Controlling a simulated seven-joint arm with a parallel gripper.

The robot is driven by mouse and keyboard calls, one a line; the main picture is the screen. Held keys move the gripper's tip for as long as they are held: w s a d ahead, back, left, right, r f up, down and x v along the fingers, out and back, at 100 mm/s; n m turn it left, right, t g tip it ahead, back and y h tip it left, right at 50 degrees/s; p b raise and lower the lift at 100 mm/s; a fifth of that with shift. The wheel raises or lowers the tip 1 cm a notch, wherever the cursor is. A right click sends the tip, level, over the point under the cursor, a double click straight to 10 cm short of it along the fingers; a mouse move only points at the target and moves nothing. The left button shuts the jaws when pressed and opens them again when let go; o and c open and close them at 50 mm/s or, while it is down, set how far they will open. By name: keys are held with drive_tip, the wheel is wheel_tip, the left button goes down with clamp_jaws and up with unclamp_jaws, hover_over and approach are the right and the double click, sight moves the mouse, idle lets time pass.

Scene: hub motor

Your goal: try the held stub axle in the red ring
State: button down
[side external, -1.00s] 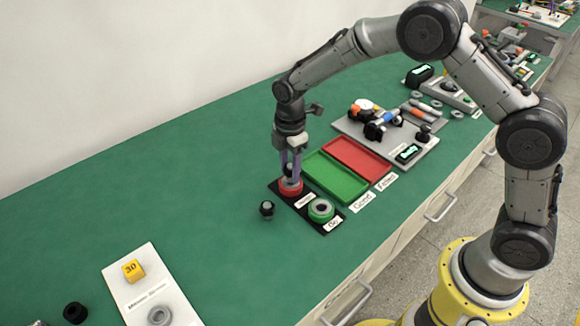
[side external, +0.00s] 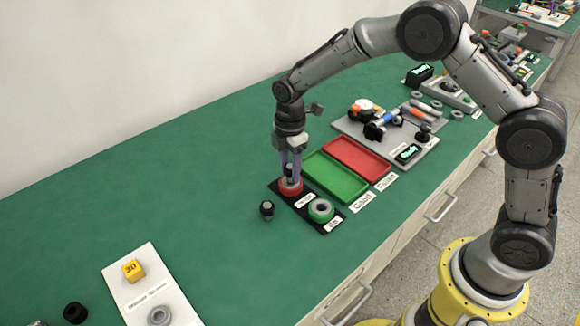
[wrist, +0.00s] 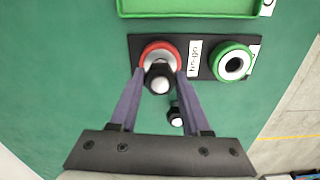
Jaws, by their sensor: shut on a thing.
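The red ring (side external: 291,188) sits on the left end of a black plate, beside a label reading "no-go" in the wrist view. The ring also shows in the wrist view (wrist: 159,47). My gripper (side external: 289,168) points down over the red ring, its fingers shut on the stub axle (wrist: 159,78), a dark piece with a light round end. The axle overlaps the near part of the ring in the wrist view; I cannot tell whether its tip is inside the ring. The green ring (side external: 321,210) sits at the plate's other end and is empty.
Another dark stub axle (side external: 266,209) stands on the green bench left of the plate. A green tray (side external: 335,178) and a red tray (side external: 357,160) lie to the right. The bench at the left middle is clear.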

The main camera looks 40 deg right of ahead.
drive_tip(key=shift+f, duration=0.55)
idle(1.1)
drive_tip(key=shift+r, duration=0.2)
drive_tip(key=shift+r, duration=0.5)
drive_tip(key=shift+r, duration=0.15)
drive_tip(key=shift+r, duration=1.9)
